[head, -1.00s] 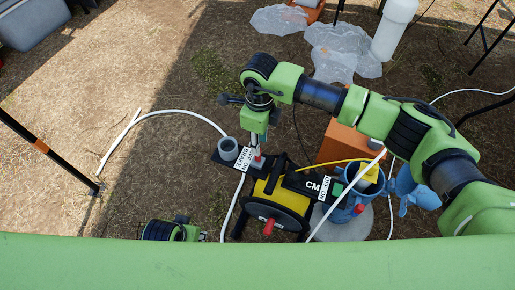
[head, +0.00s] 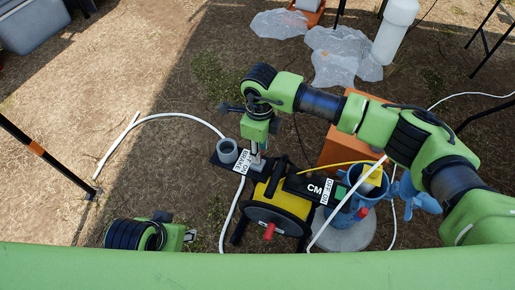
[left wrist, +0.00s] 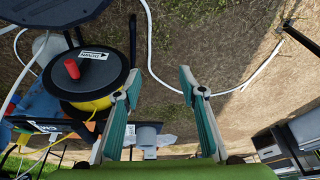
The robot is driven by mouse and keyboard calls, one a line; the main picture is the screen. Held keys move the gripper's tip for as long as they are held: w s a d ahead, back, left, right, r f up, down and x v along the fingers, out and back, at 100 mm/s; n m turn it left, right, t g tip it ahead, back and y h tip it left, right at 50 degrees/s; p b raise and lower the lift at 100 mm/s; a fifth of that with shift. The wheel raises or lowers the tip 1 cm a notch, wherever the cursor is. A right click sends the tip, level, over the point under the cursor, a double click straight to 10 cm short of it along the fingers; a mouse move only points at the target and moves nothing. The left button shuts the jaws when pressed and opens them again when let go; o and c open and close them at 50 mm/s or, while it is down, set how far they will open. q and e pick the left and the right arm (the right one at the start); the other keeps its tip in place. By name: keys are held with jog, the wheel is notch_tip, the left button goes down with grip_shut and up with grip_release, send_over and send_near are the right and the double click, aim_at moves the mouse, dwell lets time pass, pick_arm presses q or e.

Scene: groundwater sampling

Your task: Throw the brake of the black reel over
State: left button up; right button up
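The reel (head: 270,215) has a yellow drum, black flanges and a red crank knob (head: 269,232). It also shows in the left wrist view (left wrist: 92,72), with its red knob facing me. A black plate with a white brake label (head: 243,159) lies at its back left. My right gripper (head: 257,160) points down at the brake spot, right beside the label. A small reddish part shows at its fingertips; the gripper hides most of the brake lever. Whether the fingers are closed on it is unclear. My left gripper (left wrist: 159,78) is open and empty, in front and left of the reel.
A grey ring-shaped holder (head: 227,151) stands on the plate. A blue bucket (head: 352,207) with a yellow part and a white hose is right of the reel. An orange case (head: 345,143) is behind. A white hose (head: 165,115) curves over open ground at left.

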grip_shut()
jog(key=shift+s, duration=0.1)
